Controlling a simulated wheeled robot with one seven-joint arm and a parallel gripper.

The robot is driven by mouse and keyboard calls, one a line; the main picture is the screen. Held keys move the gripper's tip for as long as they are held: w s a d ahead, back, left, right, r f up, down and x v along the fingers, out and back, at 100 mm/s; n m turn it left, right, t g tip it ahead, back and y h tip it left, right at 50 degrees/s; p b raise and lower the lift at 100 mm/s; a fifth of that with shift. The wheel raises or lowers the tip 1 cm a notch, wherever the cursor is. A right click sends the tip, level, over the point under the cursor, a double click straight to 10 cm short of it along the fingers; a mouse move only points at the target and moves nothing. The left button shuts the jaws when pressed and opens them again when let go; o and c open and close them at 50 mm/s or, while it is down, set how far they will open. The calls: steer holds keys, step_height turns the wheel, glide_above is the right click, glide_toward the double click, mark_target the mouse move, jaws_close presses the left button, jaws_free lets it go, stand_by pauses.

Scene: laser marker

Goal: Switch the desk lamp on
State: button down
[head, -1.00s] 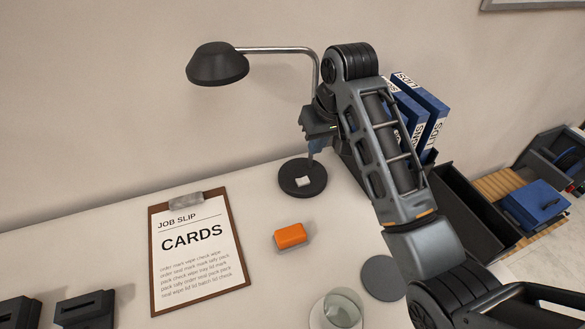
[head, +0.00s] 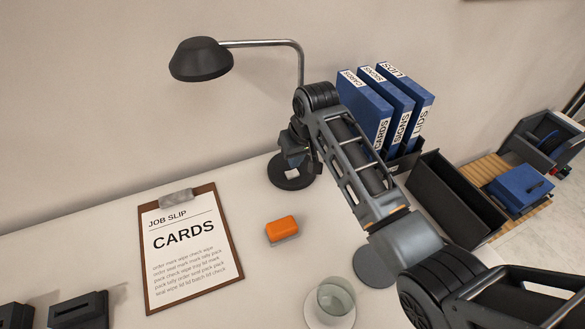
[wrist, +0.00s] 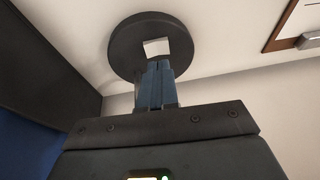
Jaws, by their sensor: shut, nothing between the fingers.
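The black desk lamp (head: 202,60) stands near the wall, with its shade out to the left on a bent metal arm. Its round black base (head: 277,179) carries a white switch (head: 292,174). The base (wrist: 122,50) and the switch (wrist: 157,47) also show in the wrist view. My gripper (head: 291,165) points down over the base. Its blue fingers (wrist: 159,68) are shut with nothing between them, and their tips are right by the switch. I cannot tell whether they touch it. I see no clear glow under the shade.
An orange block (head: 281,229) lies in front of the lamp. A clipboard (head: 184,243) reading CARDS lies to the left. Blue binders (head: 398,105) and a dark open tray (head: 450,200) are to the right. A glass (head: 335,297) and dark disc (head: 376,268) are nearer.

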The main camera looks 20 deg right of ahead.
mark_target(290, 176)
steer(key=shift+a+f, duration=0.2)
steer(key=shift+f, duration=0.75)
steer(key=shift+a+f, duration=0.2)
steer(key=shift+f, duration=0.75)
steer(key=shift+a+f, duration=0.15)
steer(key=shift+f, duration=0.1)
steer(key=shift+p, duration=0.3)
steer(key=shift+d+r, duration=0.1)
steer(key=shift+d, duration=0.8)
steer(key=shift+r+p, duration=0.1)
steer(key=shift+p, duration=0.25)
